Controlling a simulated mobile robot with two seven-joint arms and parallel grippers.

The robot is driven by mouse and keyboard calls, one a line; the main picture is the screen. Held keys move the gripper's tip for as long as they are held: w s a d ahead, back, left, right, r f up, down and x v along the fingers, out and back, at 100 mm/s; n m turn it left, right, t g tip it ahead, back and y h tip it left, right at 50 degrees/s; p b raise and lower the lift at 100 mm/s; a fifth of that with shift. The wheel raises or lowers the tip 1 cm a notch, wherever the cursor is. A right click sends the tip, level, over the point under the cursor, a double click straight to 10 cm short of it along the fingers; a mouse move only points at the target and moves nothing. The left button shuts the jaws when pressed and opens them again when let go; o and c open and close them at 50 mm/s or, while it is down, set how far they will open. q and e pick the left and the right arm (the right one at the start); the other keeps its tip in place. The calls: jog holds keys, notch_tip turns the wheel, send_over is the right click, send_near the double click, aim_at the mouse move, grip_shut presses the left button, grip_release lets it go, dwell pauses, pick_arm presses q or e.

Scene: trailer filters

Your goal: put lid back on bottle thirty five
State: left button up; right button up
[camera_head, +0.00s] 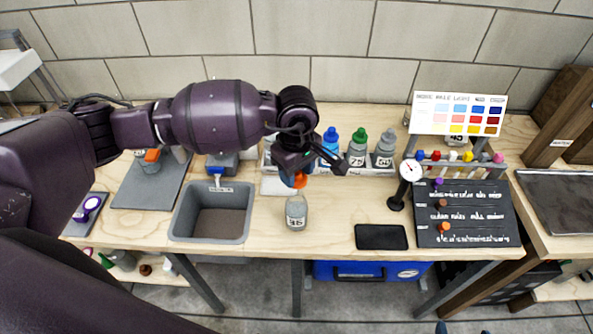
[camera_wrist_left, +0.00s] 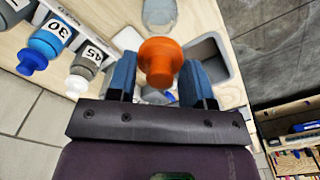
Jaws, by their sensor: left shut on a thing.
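My left gripper (camera_head: 297,180) is shut on an orange lid (camera_head: 301,181), just above a clear bottle (camera_head: 296,214). The bottle stands upright on the wooden table, and its label is too blurred to read surely. In the left wrist view the lid (camera_wrist_left: 160,60) sits between the blue fingertips of the left gripper (camera_wrist_left: 160,75), with the clear bottle (camera_wrist_left: 160,12) beyond it. I cannot tell whether the lid touches the bottle's neck. My right gripper is not in view.
A grey bin (camera_head: 181,222) is to the left of the bottle. Blue (camera_head: 331,145), green-capped (camera_head: 357,150) and grey (camera_head: 384,150) bottles stand behind. A dial gauge (camera_head: 398,199), dark tablet (camera_head: 381,237) and black board (camera_head: 470,228) are to the right. Table around the bottle is clear.

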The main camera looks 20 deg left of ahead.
aim_at(296, 197)
pick_arm(q)
jog(key=shift+w+a+f, duration=0.1)
jog(key=shift+a+f, duration=0.05)
jog(key=shift+f, duration=0.4)
jog(key=shift+f+b, duration=0.7)
jog(key=shift+f, duration=0.9)
jog(key=shift+f+b, duration=0.9)
jog(key=shift+f, duration=0.15)
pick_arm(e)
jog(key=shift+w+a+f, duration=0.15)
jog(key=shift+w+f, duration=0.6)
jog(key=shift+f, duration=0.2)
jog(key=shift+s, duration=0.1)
pick_arm(q)
jog(key=shift+b, duration=0.35)
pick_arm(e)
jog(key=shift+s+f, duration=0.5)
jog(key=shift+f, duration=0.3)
